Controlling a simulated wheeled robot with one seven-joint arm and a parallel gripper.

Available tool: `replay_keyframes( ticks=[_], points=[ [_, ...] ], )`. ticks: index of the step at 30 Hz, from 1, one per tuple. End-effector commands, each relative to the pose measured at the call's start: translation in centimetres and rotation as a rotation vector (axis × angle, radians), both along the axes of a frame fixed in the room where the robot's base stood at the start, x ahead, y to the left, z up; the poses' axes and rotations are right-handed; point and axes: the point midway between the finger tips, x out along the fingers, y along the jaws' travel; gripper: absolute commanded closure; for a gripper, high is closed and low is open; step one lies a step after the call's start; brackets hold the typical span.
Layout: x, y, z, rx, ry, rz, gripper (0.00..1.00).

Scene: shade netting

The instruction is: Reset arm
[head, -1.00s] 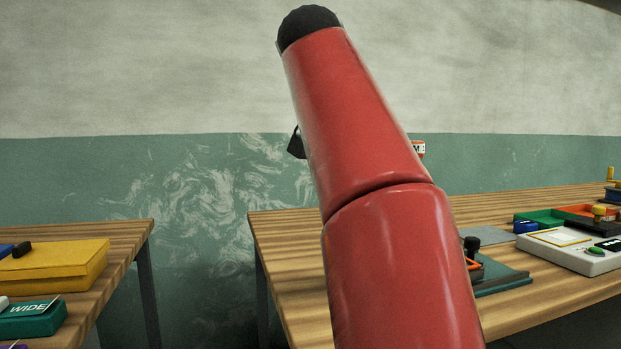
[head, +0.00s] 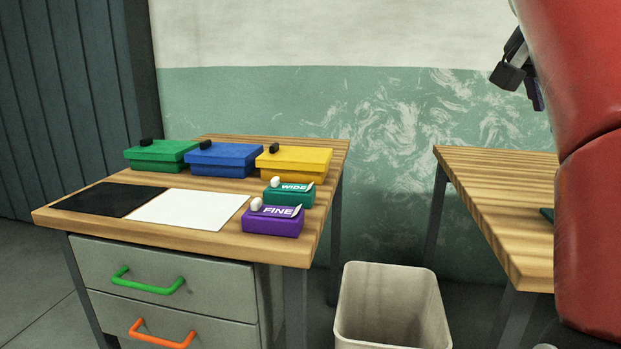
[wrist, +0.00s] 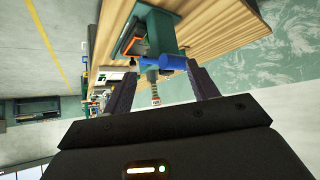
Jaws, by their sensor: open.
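My gripper shows in the wrist view (wrist: 160,70) with its two dark fingers spread apart, and nothing is clasped between them. Beyond the fingertips are a blue cylinder-shaped part (wrist: 172,63) and a teal block-like piece (wrist: 162,32) by a wooden bench. I cannot tell how far off they are. In the head view my red arm stands at the right edge. Part of the dark gripper (head: 518,65) shows beside it, raised above the right bench; its fingertips are not clear there.
The left wooden table (head: 195,237) carries green (head: 162,154), blue (head: 225,158) and yellow (head: 294,163) boxes, WIDE (head: 288,194) and FINE (head: 272,222) boxes, and black and white sheets. A bin (head: 392,300) stands between it and the right bench (head: 500,205).

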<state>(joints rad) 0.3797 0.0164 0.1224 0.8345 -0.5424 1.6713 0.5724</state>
Motion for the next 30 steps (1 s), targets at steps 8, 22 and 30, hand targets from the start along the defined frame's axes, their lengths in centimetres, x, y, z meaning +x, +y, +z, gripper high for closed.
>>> replay_keyframes(
  ticks=[8, 22, 30],
  points=[
    [0.3, 2.0, -1.9, -0.005, 0.047, 0.11, 0.41],
    [-0.7, 8.6, -11.3, 0.011, 0.175, 0.469, 0.41],
    [-5.3, 14.9, -24.5, 0.073, 0.243, 0.8, 0.41]
  ],
)
